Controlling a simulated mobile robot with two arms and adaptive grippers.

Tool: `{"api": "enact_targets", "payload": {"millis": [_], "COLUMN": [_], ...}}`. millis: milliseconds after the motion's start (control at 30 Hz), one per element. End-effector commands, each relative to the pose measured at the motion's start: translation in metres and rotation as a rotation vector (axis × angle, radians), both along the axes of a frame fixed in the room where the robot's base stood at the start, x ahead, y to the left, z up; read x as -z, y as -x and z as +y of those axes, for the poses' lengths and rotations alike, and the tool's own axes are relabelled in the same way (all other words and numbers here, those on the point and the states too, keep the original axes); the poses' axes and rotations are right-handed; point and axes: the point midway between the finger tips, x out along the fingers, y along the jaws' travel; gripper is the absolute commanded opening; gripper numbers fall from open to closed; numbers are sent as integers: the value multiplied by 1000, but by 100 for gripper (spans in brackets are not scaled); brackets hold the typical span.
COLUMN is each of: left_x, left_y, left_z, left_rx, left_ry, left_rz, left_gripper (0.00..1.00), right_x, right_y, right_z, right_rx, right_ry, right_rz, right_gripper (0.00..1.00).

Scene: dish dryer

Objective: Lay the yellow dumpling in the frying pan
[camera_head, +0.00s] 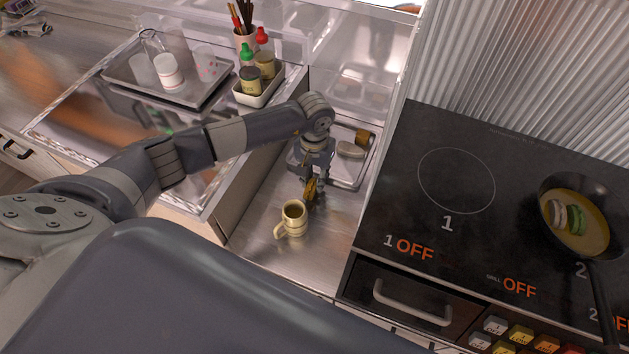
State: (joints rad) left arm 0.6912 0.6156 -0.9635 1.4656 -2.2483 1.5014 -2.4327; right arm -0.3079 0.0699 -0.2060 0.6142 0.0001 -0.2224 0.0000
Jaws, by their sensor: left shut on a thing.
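The frying pan (602,243) stands on the right side of the black cooktop, its handle toward the front. A green dumpling (576,219) and a pale pinkish dumpling (557,214) lie in it. My left gripper (312,194) is above the metal counter left of the cooktop, pointing down. It is shut on a small yellow-brown thing, which looks like the yellow dumpling (310,187), partly hidden by the fingers. My right gripper is not in view.
A cream mug (292,219) stands just in front of my left gripper. Behind it, a metal tray (370,158) holds a pale piece (350,149) and a brown piece (363,136). The cooktop (440,215) is clear around ring 1. Bottles stand in a white caddy (259,98).

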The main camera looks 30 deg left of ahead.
Motion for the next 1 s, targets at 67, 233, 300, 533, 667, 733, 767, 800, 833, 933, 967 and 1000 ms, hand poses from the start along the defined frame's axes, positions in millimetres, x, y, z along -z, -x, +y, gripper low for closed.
{"api": "enact_targets", "payload": {"millis": [67, 233, 300, 533, 667, 733, 767, 800, 833, 933, 967, 1000], "left_x": [14, 26, 25, 30, 28, 28, 28, 28, 28, 28, 27, 26], "left_y": [2, 0, 0, 0, 0, 0, 0, 0, 0, 0, 0, 0], "left_z": [0, 0, 0, 0, 0, 0, 0, 0, 0, 0, 0, 0], "left_rx": [-2, -1, -1, 0, 0, -1, 0, -1, -1, -1, -1, -1], "left_ry": [0, -1, -1, -1, -1, -1, -1, -1, -1, -1, -1, -1], "left_rz": [5, 1, 1, 1, 1, 1, 1, 1, 1, 1, 1, 1], "left_gripper": [8, 8, 8, 8, 43, 43, 43, 43, 43, 43, 43, 43], "right_x": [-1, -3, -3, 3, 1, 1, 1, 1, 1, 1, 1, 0], "right_y": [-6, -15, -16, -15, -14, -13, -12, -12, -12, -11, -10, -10], "right_z": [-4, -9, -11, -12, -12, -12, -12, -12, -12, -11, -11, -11], "right_rx": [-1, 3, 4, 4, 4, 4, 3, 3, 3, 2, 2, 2], "right_ry": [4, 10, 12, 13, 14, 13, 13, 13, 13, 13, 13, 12], "right_rz": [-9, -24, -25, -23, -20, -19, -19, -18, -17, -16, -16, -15], "right_gripper": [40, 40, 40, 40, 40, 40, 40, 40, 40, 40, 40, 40]}}
